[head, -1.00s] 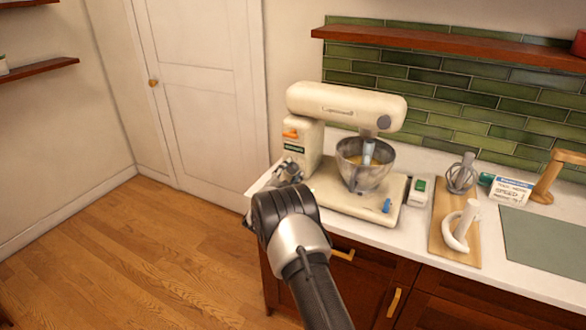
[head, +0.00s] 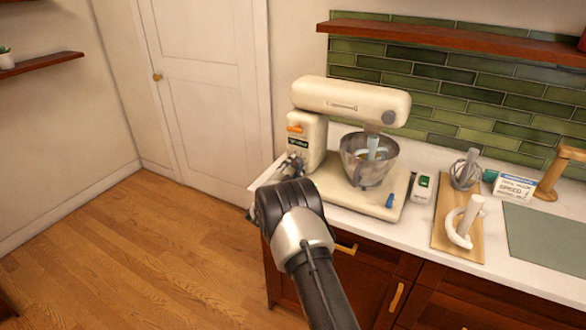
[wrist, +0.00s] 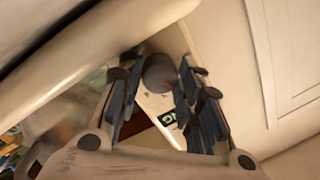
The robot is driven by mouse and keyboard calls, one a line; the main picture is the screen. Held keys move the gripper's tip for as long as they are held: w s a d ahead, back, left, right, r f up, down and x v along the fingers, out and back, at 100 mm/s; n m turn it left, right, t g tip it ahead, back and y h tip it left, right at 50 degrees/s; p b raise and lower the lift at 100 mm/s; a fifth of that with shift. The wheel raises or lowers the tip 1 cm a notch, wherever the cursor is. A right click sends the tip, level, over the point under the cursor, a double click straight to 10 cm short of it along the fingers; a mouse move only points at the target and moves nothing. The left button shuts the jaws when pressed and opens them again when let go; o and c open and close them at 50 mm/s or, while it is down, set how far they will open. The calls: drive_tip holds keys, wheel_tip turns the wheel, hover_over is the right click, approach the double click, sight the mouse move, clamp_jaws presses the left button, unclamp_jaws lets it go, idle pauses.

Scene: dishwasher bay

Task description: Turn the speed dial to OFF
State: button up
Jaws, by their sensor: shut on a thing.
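The speed dial (wrist: 158,73) is a round grey knob with a small red mark on its right side, on the cream stand mixer (head: 345,98). In the wrist view it sits between the fingertips of my gripper (wrist: 161,80), which is shut on it. A small dark label with pale green lettering (wrist: 169,118) shows below the dial; I cannot read it fully. In the head view my gripper (head: 290,166) is at the lower left of the mixer's column, and the dial cannot be made out there.
A steel bowl (head: 369,160) stands under the mixer head. An orange lever (head: 295,128) is on the column. A wooden board (head: 457,237) with a whisk (head: 465,170) and white hook (head: 465,222) lies to the right. Open floor (head: 130,255) is at the left.

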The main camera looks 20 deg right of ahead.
drive_tip(key=n, duration=0.3)
drive_tip(key=shift+r+g, duration=0.15)
drive_tip(key=shift+g, duration=0.15)
drive_tip(key=n+p, duration=0.1)
drive_tip(key=n, duration=0.2)
drive_tip(key=shift+d+n, duration=0.1)
drive_tip(key=shift+n, duration=0.3)
drive_tip(key=n+g+p, duration=0.1)
drive_tip(key=n+p, duration=0.1)
drive_tip(key=n, duration=0.3)
drive_tip(key=shift+r+n, duration=0.15)
drive_tip(key=shift+n, duration=0.25)
drive_tip(key=shift+p, duration=0.3)
drive_tip(key=o, duration=0.8)
drive_tip(key=shift+g, duration=0.3)
